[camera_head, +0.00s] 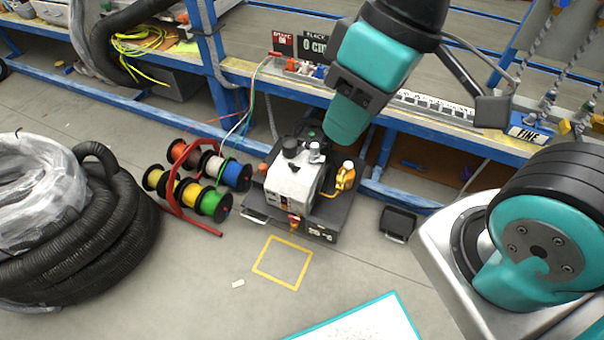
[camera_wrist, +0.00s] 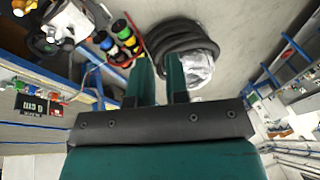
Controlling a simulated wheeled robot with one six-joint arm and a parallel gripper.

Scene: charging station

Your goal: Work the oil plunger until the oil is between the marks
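A grey-white machine (camera_head: 291,183) stands on a dark base on the floor, in front of the bench. A small yellow part with a white cap (camera_head: 345,177), perhaps the oiler, sits on its right side. I cannot make out the plunger, oil level or marks at this size. The machine also shows at the upper left of the wrist view (camera_wrist: 52,30). My gripper (camera_head: 343,138) hangs above and right of the machine, apart from it. In the wrist view its two green fingers (camera_wrist: 160,64) stand apart with nothing between them.
A red rack of coloured wire spools (camera_head: 203,199) stands left of the machine, and a coil of black hose (camera_head: 75,240) lies further left. The blue-framed bench (camera_head: 240,74) runs behind. A black tray (camera_head: 397,223) lies to the right. The yellow floor square (camera_head: 283,262) is empty.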

